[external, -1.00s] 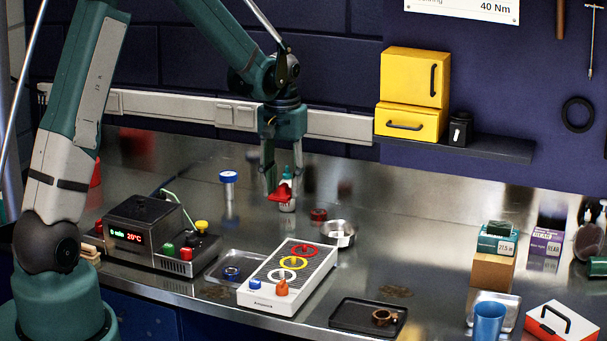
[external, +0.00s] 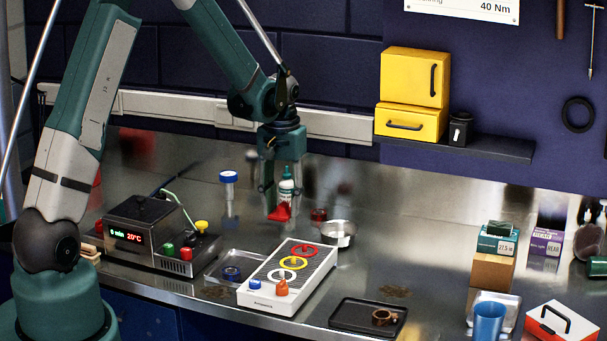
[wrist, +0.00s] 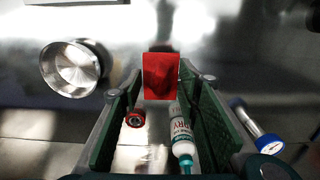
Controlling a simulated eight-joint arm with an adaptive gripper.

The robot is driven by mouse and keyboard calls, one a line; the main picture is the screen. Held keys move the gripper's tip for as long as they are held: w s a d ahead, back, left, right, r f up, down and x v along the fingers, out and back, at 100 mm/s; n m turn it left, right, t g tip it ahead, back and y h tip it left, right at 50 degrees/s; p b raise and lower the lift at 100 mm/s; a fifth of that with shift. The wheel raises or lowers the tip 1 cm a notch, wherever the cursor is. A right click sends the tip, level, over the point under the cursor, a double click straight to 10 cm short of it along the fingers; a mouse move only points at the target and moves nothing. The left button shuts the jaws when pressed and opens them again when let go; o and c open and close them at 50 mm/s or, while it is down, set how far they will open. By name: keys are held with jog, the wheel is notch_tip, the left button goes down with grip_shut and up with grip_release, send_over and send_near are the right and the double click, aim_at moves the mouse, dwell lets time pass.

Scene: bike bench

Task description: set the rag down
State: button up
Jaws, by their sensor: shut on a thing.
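The red rag (external: 279,213) hangs at the tips of my gripper (external: 279,205), low over the steel bench behind the white board. In the wrist view the rag (wrist: 161,76) shows as a red square between the two green finger pads of my gripper (wrist: 160,82), which is shut on it. I cannot tell whether its lower edge touches the bench.
A white bottle (wrist: 181,138) with a teal tip and a small red round part (wrist: 135,118) stand close by. A blue-topped item (external: 229,178) is to the left. A metal bowl (external: 338,233) and the white board (external: 262,291) with coloured rings are nearby.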

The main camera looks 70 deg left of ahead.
aim_at(283, 220)
jog(key=shift+f, duration=0.25)
jog(key=shift+f, duration=0.1)
jog(key=shift+f, duration=1.95)
jog(key=shift+f, duration=0.15)
jog(key=o, duration=0.8)
jog(key=shift+c, duration=0.2)
jog(key=shift+r, duration=0.2)
jog(key=shift+r, duration=5.95)
